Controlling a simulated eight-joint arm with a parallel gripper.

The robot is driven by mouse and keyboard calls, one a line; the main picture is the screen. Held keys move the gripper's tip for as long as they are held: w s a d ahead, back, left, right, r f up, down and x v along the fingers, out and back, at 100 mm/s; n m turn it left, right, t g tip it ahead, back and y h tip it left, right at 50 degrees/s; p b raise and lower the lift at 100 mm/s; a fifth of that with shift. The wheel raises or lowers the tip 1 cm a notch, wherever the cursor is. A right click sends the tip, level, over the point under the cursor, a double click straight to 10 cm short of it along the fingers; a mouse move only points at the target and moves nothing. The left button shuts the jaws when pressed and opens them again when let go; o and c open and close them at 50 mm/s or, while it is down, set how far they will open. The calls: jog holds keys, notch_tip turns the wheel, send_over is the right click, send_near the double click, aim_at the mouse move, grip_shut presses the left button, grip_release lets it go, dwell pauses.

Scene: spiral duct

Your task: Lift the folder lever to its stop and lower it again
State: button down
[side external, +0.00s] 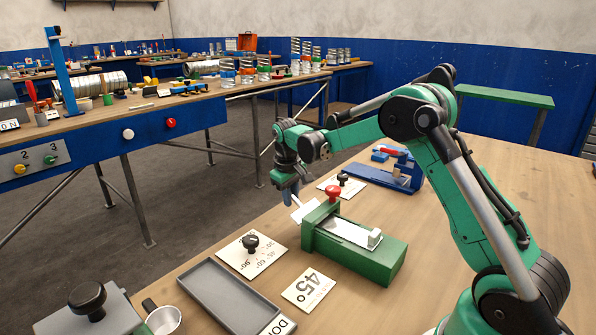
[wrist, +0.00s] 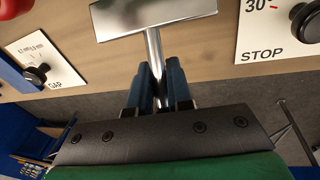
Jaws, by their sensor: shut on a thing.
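The folder is a green block (side external: 352,255) with a red knob and a pale metal plate on top, standing on the wooden bench. Its lever shows as a pale metal flap (side external: 303,211) at the block's far left end. In the wrist view the lever is a shiny flat plate (wrist: 150,18) with a metal rod (wrist: 154,55) below it. My gripper (side external: 286,197) reaches down at the bench edge beside the block. In the wrist view its blue fingers (wrist: 158,82) are shut on the rod. The exact fingertip contact is partly hidden in the side view.
A dial card with a black knob (side external: 250,253) reads STOP in the wrist view (wrist: 275,35). A GAP card (wrist: 40,65) lies on the other side.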

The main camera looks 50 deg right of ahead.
jog(key=shift+w+f+g, duration=0.2)
jog(key=shift+f+g, duration=0.5)
jog(key=shift+g, duration=0.35)
jog(key=shift+w+f+g, duration=0.15)
jog(key=shift+f+g, duration=0.55)
jog(key=shift+g, duration=0.35)
jog(key=shift+f+g, duration=0.15)
jog(key=shift+g, duration=0.15)
jog(key=c, duration=0.8)
grip_release()
